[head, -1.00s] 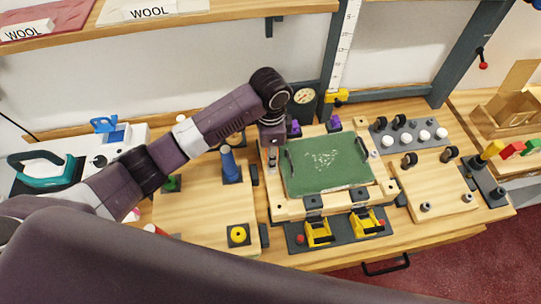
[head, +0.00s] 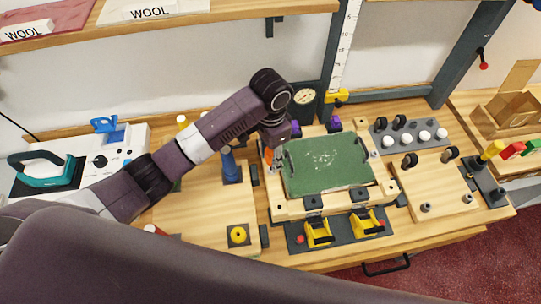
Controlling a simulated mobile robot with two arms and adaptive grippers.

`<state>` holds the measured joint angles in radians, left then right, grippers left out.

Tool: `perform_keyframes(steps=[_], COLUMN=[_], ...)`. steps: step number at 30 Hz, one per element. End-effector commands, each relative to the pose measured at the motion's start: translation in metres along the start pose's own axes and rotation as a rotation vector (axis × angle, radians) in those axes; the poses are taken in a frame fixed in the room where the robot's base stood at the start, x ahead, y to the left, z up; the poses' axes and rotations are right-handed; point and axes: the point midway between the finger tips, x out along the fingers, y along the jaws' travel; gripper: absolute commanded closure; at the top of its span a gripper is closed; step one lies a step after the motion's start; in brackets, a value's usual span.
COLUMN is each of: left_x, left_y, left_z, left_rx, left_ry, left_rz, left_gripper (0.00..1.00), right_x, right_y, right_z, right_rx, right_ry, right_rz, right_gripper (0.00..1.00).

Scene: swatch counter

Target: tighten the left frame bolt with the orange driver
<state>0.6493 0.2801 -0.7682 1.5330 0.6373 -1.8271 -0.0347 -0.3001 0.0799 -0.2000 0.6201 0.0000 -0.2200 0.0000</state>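The orange driver (head: 268,155) shows as a small upright orange piece directly below my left wrist, at the left side of the wooden frame (head: 290,206). My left gripper (head: 269,148) points down there and appears to hold it; the fingers are mostly hidden by the wrist. The left frame bolt is on that left side, under the driver; I cannot tell whether the driver's tip touches it. The frame surrounds a green panel (head: 330,168) with pale specks. On the frame's right side a small grey bolt (head: 374,154) shows. My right gripper is not in view.
Yellow toggle clamps (head: 318,234) stand in front of the frame, purple ones (head: 334,124) behind. A dial gauge (head: 304,96) is close behind my wrist. A teal-handled iron (head: 45,171) is far left.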

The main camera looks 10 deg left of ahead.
Motion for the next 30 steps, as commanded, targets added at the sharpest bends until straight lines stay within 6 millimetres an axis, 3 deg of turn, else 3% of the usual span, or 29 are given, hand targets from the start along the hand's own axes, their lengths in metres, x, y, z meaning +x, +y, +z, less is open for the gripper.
perform_keyframes(steps=[18, 27, 30], left_x=[0.0000, -0.0003, -0.0003], left_y=[0.0039, 0.0029, 0.0029], left_z=[-0.0004, -0.0002, -0.0002], left_rx=[-0.817, -0.870, -0.869], left_ry=[-0.003, -0.002, -0.002], left_rz=[0.003, 0.000, 0.000], left_gripper=[0.66, 0.66, 0.77], right_x=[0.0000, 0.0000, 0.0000], right_y=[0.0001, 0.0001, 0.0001], right_z=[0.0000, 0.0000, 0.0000], right_rx=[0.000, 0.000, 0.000], right_ry=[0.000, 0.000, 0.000], right_rz=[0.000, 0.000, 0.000], right_gripper=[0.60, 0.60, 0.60])
